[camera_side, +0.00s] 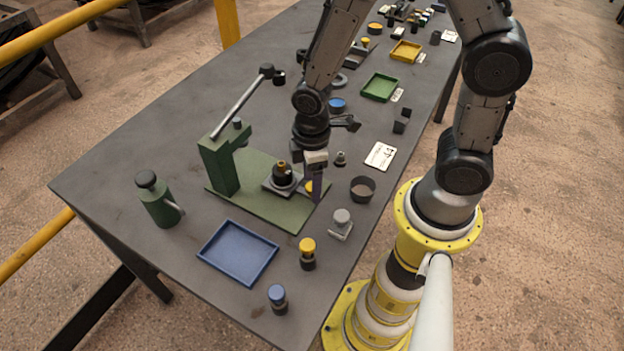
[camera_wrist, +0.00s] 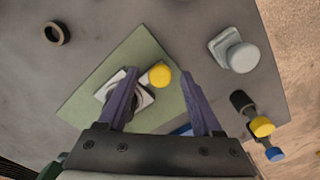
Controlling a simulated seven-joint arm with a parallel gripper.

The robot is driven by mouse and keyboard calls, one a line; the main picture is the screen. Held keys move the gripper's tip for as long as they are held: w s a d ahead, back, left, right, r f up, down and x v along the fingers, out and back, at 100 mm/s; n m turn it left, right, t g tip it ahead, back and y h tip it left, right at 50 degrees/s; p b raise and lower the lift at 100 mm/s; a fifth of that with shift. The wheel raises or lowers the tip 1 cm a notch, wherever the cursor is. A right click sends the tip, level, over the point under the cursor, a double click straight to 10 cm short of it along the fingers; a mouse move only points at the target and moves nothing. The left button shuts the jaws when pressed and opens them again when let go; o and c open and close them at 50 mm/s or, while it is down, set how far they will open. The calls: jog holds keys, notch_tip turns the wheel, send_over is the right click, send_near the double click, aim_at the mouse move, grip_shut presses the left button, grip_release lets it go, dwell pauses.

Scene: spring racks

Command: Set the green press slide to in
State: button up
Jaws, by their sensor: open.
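The green press (camera_side: 222,168) stands on a green base plate with its long lever raised. Its slide is a light grey plate (camera_side: 271,186) on the base, carrying a dark round fixture with a brass top (camera_side: 283,172). A yellow knob (camera_side: 309,187) is at the slide's right side. It also shows in the wrist view (camera_wrist: 160,75). My gripper (camera_side: 316,187) is down at the knob, pointing at the base. In the wrist view my open purple fingers (camera_wrist: 158,74) stand on either side of the yellow knob, with gaps visible. The left finger hides part of the slide plate (camera_wrist: 143,99).
A grey block with a round knob (camera_side: 341,223) and a dark cup (camera_side: 363,189) stand close right of the press. In front are a blue tray (camera_side: 238,252), a yellow-capped piece (camera_side: 307,254) and a blue-capped piece (camera_side: 277,299). A green bottle (camera_side: 158,200) stands left.

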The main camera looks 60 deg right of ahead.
jog(key=shift+c, duration=0.4)
grip_shut()
jog(key=shift+w, duration=0.1)
dwell(1.0)
